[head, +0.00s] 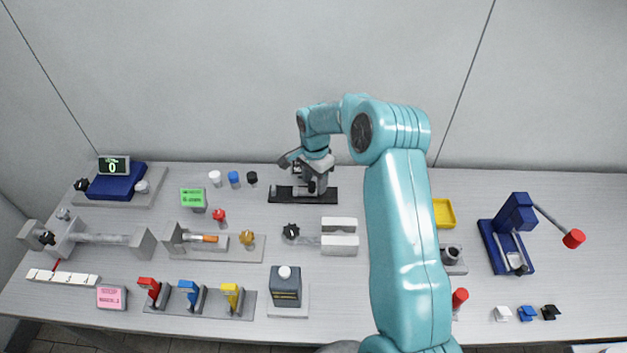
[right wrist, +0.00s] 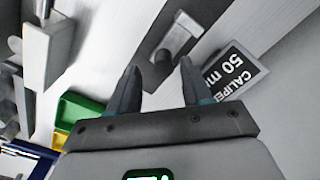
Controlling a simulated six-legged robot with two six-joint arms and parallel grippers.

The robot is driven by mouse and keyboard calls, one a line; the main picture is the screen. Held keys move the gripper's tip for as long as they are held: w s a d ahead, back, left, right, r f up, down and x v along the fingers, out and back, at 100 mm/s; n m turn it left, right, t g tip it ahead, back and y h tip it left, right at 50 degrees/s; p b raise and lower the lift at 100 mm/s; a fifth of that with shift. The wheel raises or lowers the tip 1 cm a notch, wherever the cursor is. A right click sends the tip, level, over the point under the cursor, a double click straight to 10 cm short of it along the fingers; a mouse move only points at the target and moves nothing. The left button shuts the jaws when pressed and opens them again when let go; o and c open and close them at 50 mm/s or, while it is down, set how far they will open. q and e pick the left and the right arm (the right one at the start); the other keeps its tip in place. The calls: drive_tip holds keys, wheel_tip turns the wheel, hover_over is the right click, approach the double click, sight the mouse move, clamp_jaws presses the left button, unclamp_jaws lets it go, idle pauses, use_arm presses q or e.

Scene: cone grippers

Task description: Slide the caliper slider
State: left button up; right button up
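The caliper's black base (head: 288,196) lies at the back middle of the bench in the head view, partly hidden by my gripper. In the right wrist view its dark rail (right wrist: 207,17) carries a light grey slider (right wrist: 180,40) with a dark round knob (right wrist: 162,62). A black label (right wrist: 236,70) reading "CALIPER 50 m…" is beside it. My right gripper (head: 313,184) is over the caliper. In the wrist view its two fingers (right wrist: 160,72) are apart, with the knob between or just beyond their tips; contact cannot be told. My left gripper is not in view.
A grey vise-like block (head: 339,237) is in front. A yellow tray (head: 443,213) and a blue press (head: 510,235) are right of my arm. The wall is close behind.

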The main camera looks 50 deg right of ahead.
drive_tip(key=shift+w+a+f, duration=0.1)
drive_tip(key=shift+w, duration=0.15)
wheel_tip(320, 180, up, 12)
drive_tip(key=p, duration=0.7)
wheel_tip(320, 180, up, 4)
hover_over(314, 183)
drive_tip(key=shift+r, duration=0.2)
